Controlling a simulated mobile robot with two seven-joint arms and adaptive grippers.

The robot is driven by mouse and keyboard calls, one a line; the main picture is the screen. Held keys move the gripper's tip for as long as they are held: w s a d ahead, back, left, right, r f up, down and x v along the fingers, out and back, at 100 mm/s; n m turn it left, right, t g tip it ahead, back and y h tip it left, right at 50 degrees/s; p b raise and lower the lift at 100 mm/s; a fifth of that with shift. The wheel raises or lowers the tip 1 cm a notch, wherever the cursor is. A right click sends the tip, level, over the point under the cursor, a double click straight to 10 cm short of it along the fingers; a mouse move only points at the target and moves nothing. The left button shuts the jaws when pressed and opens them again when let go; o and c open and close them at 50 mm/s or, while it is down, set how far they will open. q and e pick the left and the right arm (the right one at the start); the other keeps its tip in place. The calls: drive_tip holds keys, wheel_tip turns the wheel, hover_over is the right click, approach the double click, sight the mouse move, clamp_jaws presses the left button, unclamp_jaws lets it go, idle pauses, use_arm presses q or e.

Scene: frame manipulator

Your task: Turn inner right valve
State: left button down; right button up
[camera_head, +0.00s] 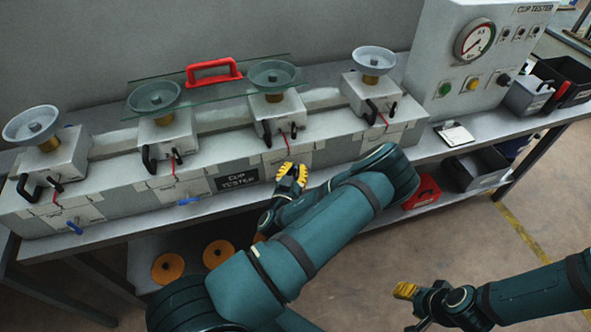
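A cup tester bench carries four stations in a row. The inner right station (279,112) has a glassy round cup (273,75) and black handles on its front. Blue valve handles show below the outer left station (75,228) and the inner left station (188,201). No blue handle shows below the inner right station; my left gripper and forearm cover part of the bench front there. My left gripper (292,174), with yellow fingertips, is at that front; whether it touches a valve is hidden. My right gripper (404,290) is low at the right, over the floor, away from the bench.
A transparent plate with a red handle (213,72) lies across the two inner cups. A gauge panel (475,45) stands at the right. Grey and black bins (528,97) are beside it. A red box (422,192) and orange discs (168,267) are on the lower shelf.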

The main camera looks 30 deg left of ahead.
idle(0.3)
use_arm(q)
drive_tip(key=m+g+p, duration=0.2)
drive_tip(key=shift+w+d+r+m, duration=0.1)
drive_tip(key=shift+w+d+m, duration=0.1)
drive_tip(key=shift+w+m, duration=0.15)
drive_tip(key=shift+d+m+g+p, duration=0.1)
drive_tip(key=shift+m+g+p, duration=0.2)
drive_tip(key=shift+m+g, duration=0.35)
drive_tip(key=shift+w+d+f+m+g, duration=0.15)
drive_tip(key=shift+w+f+m+g, duration=0.15)
drive_tip(key=shift+m+g, duration=0.5)
drive_tip(key=m+g, duration=0.1)
drive_tip(key=f+m+g+y, duration=0.1)
drive_tip(key=m, duration=0.1)
drive_tip(key=shift+w+d+g+y, duration=0.1)
drive_tip(key=shift+d+g+y, duration=0.1)
drive_tip(key=shift+g+y, duration=0.1)
drive_tip(key=shift+w+f+m+g+y+b, duration=0.1)
drive_tip(key=shift+f+m+g+y+b, duration=0.15)
drive_tip(key=shift+m+g+y+b, duration=0.4)
drive_tip(key=shift+f+m+g+y, duration=0.15)
drive_tip(key=shift+m+g+y, duration=0.1)
drive_tip(key=shift+m+g, duration=0.4)
